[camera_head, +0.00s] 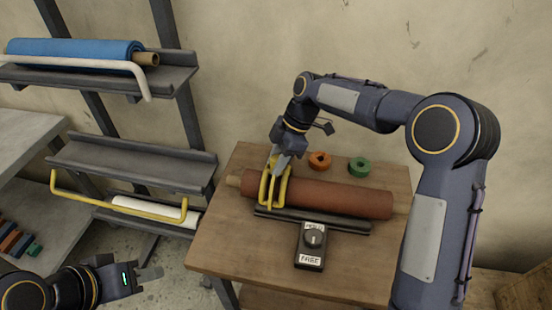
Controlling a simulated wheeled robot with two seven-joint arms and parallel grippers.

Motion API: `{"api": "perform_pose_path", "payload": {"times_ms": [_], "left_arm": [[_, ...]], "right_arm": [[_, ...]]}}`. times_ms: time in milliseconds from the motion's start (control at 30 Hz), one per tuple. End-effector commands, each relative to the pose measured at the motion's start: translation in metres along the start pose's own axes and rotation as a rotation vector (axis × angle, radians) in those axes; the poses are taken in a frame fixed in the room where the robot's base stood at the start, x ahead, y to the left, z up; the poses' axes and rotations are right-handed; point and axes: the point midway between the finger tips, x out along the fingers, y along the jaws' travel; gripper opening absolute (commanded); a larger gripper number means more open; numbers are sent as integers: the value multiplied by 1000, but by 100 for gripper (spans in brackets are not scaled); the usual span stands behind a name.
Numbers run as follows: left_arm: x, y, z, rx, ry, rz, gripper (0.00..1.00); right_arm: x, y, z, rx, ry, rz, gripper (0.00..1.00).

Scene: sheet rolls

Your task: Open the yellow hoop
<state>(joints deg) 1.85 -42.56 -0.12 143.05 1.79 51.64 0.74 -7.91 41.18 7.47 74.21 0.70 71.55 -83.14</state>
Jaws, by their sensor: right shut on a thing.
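A yellow hoop (80,196) runs as a long bar along the front of the lower rack shelf (130,163), over a white roll (160,209). My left gripper (157,271) is at the lower left, below and apart from this hoop; whether its fingers are parted is unclear. A second yellow piece, a small looped frame (265,190), stands at the left end of a red-brown roll (325,194) on the wooden table. My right gripper (277,162) is shut on the top of this frame. Its fingertips partly hide it.
A blue roll (75,50) lies on the upper shelf behind a white hoop (100,65). Orange (320,160) and green (359,167) rings and a black dial box marked FREE (312,246) are on the wooden table (230,245). A grey table stands at far left.

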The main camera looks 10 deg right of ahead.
Motion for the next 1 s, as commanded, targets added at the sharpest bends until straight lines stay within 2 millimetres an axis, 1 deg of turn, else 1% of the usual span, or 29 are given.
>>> {"api": "perform_pose_path", "payload": {"times_ms": [33,200,333,600,1000], "left_arm": [[-15,7,-8,0,0,0,36],[-44,20,-22,0,1,0,36],[-61,28,-31,0,1,0,36],[-74,34,-37,0,0,0,36],[-77,35,-39,0,0,0,36]], "right_arm": [[-9,3,-2,13,15,-26,0],[-20,15,0,58,74,-133,0],[-23,26,4,93,122,-219,0],[-25,41,12,140,186,-335,0],[-27,53,18,176,234,-425,0]]}}
